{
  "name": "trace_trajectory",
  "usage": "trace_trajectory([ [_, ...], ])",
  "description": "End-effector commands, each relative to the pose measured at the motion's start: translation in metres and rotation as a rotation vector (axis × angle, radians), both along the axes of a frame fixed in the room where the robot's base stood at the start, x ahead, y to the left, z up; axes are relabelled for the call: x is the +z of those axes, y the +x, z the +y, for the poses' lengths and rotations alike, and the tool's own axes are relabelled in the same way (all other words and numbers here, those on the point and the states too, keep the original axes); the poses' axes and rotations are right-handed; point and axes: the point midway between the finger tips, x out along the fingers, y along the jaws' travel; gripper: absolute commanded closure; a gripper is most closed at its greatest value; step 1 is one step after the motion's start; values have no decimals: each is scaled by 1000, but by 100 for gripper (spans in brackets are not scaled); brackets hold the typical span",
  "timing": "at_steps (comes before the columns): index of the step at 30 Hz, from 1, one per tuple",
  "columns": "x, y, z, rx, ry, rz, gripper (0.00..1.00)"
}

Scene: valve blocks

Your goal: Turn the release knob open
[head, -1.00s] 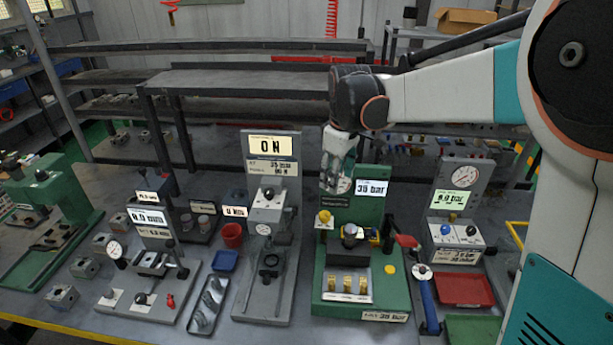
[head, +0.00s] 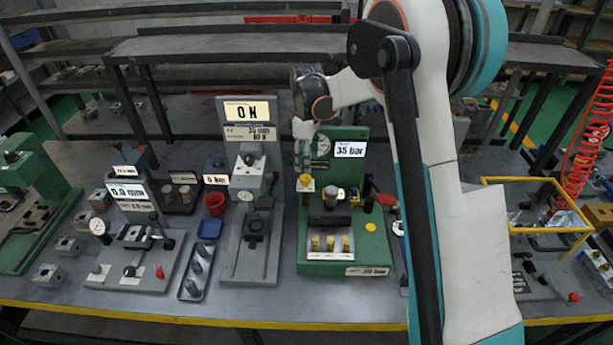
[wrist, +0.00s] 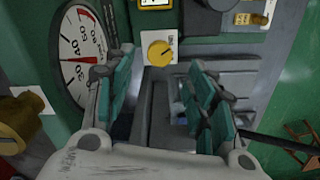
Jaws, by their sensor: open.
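A green press station (head: 345,255) stands on the bench with a "35 bar" display. A yellow knob (head: 305,183) sits at its left side, on a light mount. In the wrist view a round yellow knob (wrist: 160,53) on a white labelled plate lies beyond and between my fingertips; the label is unreadable. I cannot tell whether both views show the same knob. My gripper (head: 304,172) points down just above the knob in the head view. In the wrist view my gripper (wrist: 160,68) has its fingers apart, with nothing visible held.
A dial gauge (wrist: 82,57) is close to the left finger, and a brass fitting (wrist: 18,125) is at lower left. Brass pieces (head: 330,243) sit in the station's front tray. A grey press (head: 250,225) stands to the left. My arm hides the bench to the right.

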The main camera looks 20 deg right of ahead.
Motion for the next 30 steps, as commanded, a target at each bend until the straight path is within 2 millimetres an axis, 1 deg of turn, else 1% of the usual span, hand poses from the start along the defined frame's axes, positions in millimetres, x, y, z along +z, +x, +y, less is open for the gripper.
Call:
trace_trajectory([
  [1,-13,0,0,0,0,0,49],
  [3,-26,0,0,0,0,0,49],
  [6,-42,0,0,0,0,0,49],
  [10,-59,0,0,-1,0,0,49],
  [15,-69,0,0,-1,0,0,49],
  [24,-70,0,0,-1,0,0,49],
  [25,-70,0,0,-1,0,0,54],
  [26,-70,0,0,-1,0,0,60],
  [27,-70,0,0,-1,0,0,70],
  [29,-70,0,0,-1,0,0,83],
  [30,-70,0,0,-1,0,0,92],
])
